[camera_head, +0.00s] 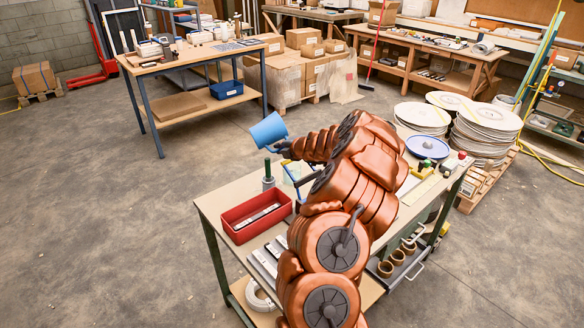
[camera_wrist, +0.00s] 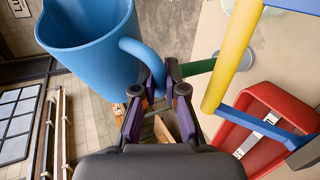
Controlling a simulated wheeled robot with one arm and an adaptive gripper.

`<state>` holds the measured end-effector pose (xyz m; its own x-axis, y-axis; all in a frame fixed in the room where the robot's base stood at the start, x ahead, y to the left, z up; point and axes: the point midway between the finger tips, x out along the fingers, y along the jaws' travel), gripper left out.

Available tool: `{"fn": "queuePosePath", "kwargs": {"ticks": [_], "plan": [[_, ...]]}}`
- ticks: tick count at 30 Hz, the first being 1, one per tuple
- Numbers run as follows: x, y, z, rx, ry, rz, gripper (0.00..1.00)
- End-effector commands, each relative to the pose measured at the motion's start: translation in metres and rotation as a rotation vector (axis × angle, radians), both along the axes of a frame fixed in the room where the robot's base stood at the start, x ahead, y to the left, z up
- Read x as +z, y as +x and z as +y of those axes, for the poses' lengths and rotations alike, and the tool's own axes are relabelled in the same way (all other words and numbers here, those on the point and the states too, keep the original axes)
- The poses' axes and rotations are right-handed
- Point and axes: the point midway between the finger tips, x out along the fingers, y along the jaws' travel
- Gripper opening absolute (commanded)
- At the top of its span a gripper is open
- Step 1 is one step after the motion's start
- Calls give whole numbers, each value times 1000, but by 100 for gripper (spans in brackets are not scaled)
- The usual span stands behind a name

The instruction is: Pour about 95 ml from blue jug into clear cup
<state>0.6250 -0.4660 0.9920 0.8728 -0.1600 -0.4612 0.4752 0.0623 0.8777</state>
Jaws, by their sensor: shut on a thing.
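The blue jug (camera_head: 268,131) is in the air above the far left end of the workbench, tilted in the head view. It fills the upper left of the wrist view (camera_wrist: 90,50), where its open mouth shows but no contents. My gripper (camera_wrist: 158,92) is shut on the jug's handle (camera_wrist: 146,58). The clear cup (camera_head: 291,174) stands on the bench, below and to the right of the jug, partly hidden by my arm and a blue frame. A pale rim at the top of the wrist view may be the cup. No stream of liquid shows.
A red tray (camera_head: 256,217) lies on the workbench (camera_head: 216,203) in front of the cup. A grey and green upright object (camera_head: 268,176) stands left of the cup. A yellow and blue frame (camera_wrist: 231,55) is close to my gripper. White plate stacks (camera_head: 483,135) stand at right.

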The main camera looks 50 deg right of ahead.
Motion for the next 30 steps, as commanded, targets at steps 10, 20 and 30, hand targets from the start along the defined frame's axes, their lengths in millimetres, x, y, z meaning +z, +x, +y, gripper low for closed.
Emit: {"fn": "queuePosePath", "kwargs": {"ticks": [10, 20, 30], "plan": [[3, -4, -5, 1, 30, -17, 0], [6, -4, -6, 5, 60, -45, 0], [6, 1, -4, 6, 92, -64, 0]]}}
